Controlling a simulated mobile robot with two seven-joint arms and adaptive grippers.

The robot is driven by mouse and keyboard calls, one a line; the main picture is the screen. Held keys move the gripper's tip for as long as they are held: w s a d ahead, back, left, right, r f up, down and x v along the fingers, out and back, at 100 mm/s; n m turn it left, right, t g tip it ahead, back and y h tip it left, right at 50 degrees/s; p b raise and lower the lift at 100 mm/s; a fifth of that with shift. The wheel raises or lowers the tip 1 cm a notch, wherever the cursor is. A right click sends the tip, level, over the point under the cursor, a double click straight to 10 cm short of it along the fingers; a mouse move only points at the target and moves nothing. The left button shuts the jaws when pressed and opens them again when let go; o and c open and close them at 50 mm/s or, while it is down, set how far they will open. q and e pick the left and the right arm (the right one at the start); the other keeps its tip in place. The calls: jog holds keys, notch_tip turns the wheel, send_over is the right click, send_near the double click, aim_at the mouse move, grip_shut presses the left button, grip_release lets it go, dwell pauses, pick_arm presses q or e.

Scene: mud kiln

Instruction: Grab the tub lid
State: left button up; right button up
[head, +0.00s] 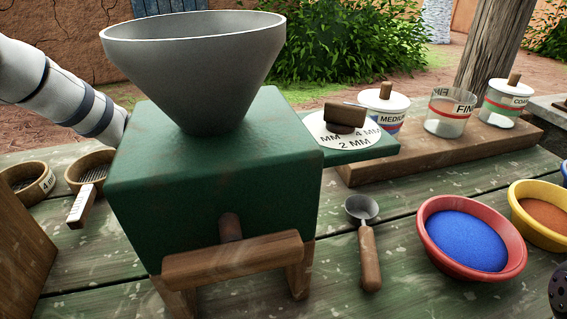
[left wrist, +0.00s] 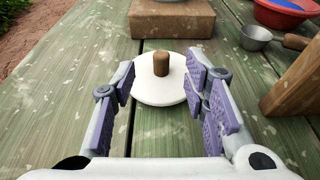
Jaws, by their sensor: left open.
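The tub lid (left wrist: 158,92), a white disc with a brown wooden knob (left wrist: 161,64), lies flat on the green planks in the left wrist view. My left gripper (left wrist: 160,76) is open, its purple-padded fingers to either side of the lid, with the knob between the fingertips. I cannot tell whether the fingers touch the lid's rim. In the head view my left arm goes behind the green grinder, which hides the gripper and this lid. The tub marked FINE (head: 450,112) stands without a lid. The MEDIUM tub (head: 384,108) and another tub (head: 507,101) wear white lids with knobs.
The green grinder (head: 210,185) with its grey hopper (head: 195,65) fills the middle of the table. The tubs stand on a wooden board (head: 420,157). A scoop (head: 368,255), a red bowl of blue powder (head: 425,240) and a yellow bowl (head: 520,215) lie right.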

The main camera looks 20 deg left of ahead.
pick_arm(q)
jog(key=x, duration=0.6)
jog(key=shift+s+f, duration=0.15)
jog(key=shift+f, duration=0.05)
jog(key=shift+r, duration=0.1)
grip_shut()
jog(key=shift+a, duration=0.1)
